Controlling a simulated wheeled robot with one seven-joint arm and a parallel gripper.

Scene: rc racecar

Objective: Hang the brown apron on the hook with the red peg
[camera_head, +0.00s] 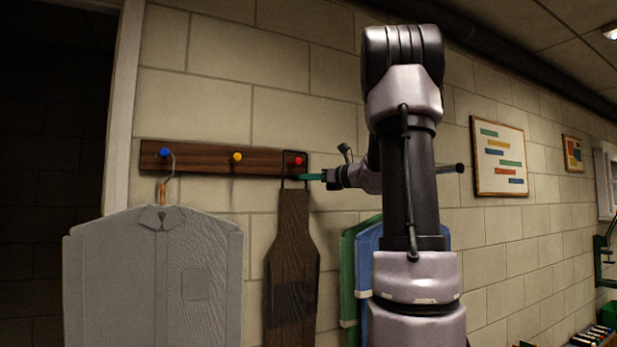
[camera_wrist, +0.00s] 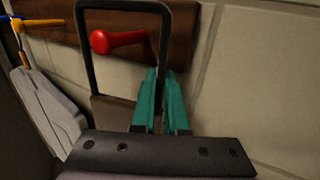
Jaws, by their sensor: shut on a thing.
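The brown apron (camera_head: 293,250) hangs upright below the wooden peg board, with a stiff black neck loop (camera_wrist: 84,60) at its top. The red peg (camera_head: 298,161) is at the board's right end; the wrist view also shows the red peg (camera_wrist: 115,41). In both views the peg appears inside the loop's outline, with the loop's top bar above it. I cannot tell whether the peg passes through the loop. My gripper (camera_head: 308,177), with teal fingers (camera_wrist: 160,90), is shut on the loop's right side, low down. The apron's lower end is partly out of view.
The peg board (camera_head: 200,158) also has a blue peg (camera_head: 164,152) and a yellow peg (camera_head: 237,157). A grey shirt (camera_head: 150,270) hangs at the left under the blue peg. Green (camera_head: 349,270) and blue (camera_head: 368,262) garments hang at the right, partly behind my arm.

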